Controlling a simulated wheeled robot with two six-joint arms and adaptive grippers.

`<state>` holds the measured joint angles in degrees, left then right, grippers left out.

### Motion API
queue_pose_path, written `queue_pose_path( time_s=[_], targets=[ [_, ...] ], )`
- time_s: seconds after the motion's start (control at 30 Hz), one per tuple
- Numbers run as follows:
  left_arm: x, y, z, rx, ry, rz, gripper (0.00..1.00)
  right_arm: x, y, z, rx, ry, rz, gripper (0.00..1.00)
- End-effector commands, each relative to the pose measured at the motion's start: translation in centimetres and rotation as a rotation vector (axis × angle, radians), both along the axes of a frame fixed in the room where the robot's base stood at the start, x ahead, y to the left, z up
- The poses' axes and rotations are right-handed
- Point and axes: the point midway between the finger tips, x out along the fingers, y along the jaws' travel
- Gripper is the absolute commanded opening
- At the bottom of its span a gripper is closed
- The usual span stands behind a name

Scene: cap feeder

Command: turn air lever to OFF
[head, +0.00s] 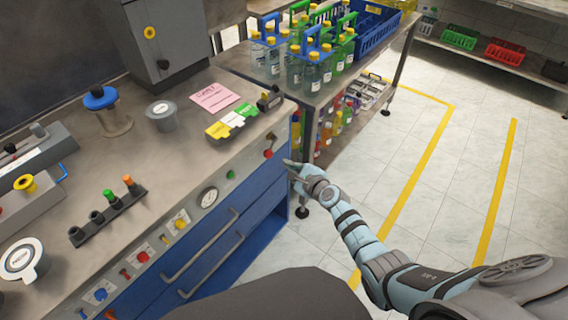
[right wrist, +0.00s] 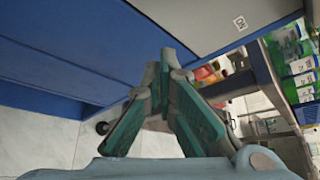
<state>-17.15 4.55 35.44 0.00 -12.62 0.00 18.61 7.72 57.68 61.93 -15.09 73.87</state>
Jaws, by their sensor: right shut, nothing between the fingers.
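A small red-tipped lever (head: 269,146), which looks like the air lever, sits on the front panel near the right end of the bench. Its exact setting is too small to read. In the right wrist view a small white label (right wrist: 240,22), seemingly reading ON upside down, is on the grey panel; the lever itself does not show there. My right gripper (head: 287,163) is just below and right of the lever, apart from it, by the bench's right corner. Its fingers (right wrist: 167,58) are shut and empty. My left gripper is not in view.
The blue drawer front (head: 235,240) with bar handles lies below the panel. A gauge (head: 208,197) and coloured buttons line the panel to the left. A rack (head: 345,80) with bottles and a blue crate stands beyond the corner. The floor to the right is clear.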

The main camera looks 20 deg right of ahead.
Motion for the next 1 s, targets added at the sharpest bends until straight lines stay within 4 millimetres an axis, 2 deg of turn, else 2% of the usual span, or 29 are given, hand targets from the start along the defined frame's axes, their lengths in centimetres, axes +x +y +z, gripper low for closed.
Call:
queue_pose_path(
  time_s=[0.03, 0.1, 0.3, 0.4, 1.0],
  targets=[
    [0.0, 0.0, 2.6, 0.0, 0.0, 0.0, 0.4, -1.0, -0.3, 2.5, -0.002, -0.005, -0.001, 0.0],
    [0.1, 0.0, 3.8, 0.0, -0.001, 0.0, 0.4, -2.5, -0.6, 3.2, -0.004, -0.006, -0.001, 0.0],
    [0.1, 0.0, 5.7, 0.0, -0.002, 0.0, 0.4, -6.0, -1.3, 4.4, -0.003, -0.007, -0.002, 0.0],
    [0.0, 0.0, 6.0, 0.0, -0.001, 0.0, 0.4, -6.8, -1.5, 4.6, -0.002, -0.007, -0.002, 0.0],
    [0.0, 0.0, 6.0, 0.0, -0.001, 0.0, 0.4, -7.1, -1.5, 4.6, -0.005, -0.009, -0.001, 0.0]
  ],
)
